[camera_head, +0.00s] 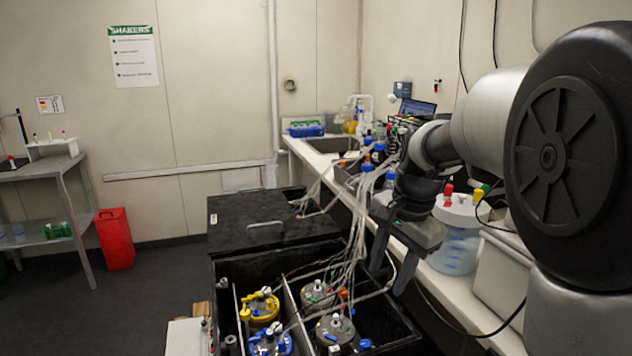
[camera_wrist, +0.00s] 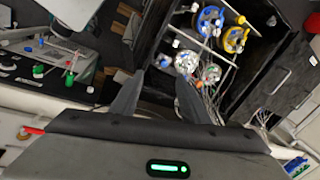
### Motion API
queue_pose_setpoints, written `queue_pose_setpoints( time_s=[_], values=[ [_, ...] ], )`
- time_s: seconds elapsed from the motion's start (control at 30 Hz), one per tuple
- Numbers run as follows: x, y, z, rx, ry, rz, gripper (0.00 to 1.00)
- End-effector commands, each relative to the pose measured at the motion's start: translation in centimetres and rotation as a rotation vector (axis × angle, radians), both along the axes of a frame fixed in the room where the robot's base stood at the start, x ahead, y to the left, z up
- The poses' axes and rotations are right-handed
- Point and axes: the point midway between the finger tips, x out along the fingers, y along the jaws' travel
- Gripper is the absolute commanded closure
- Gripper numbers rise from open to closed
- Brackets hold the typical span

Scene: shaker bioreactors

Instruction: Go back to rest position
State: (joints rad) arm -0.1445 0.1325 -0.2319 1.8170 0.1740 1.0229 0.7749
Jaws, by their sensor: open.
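My gripper (camera_head: 391,262) hangs at the end of my arm in the head view, above the right edge of the open black shaker box (camera_head: 232,266). Its two fingers point down and stand apart, with nothing between them. In the wrist view my gripper (camera_wrist: 157,90) shows both dark fingers spread. Past the fingertips lie the bioreactor vessels, including a yellow-topped vessel (camera_wrist: 235,40) and a blue-topped vessel (camera_wrist: 209,21). In the head view the yellow-topped vessel (camera_head: 260,306) and blue-topped vessel (camera_head: 270,341) sit inside the box, left of my gripper.
A white bench (camera_head: 335,180) with bottles, tubing and a sink runs along the right wall. A large clear carboy (camera_head: 456,247) stands beside my gripper. Tubes drape from bench to box.

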Motion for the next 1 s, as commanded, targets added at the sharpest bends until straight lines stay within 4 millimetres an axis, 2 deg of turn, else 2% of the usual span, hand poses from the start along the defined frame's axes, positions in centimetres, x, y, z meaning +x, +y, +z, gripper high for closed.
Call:
queue_pose_setpoints(
  time_s=[0.03,0.2,0.3,0.4,0.73,0.8,1.0],
  values=[
    [-2.4,0.1,1.6,-0.008,-0.042,0.076,0.58],
    [-9.7,0.4,4.2,-0.096,-0.166,0.36,0.58],
    [-13.2,0.5,4.5,-0.159,-0.218,0.498,0.58],
    [-15.8,0.5,4.4,-0.221,-0.258,0.605,0.58],
    [-21.9,0.2,2.7,-0.413,-0.333,0.865,0.58],
    [-21.7,0.2,5.3,-0.411,-0.33,0.868,0.58],
    [-21.7,0.2,9.6,-0.409,-0.329,0.865,0.58]
  ],
)
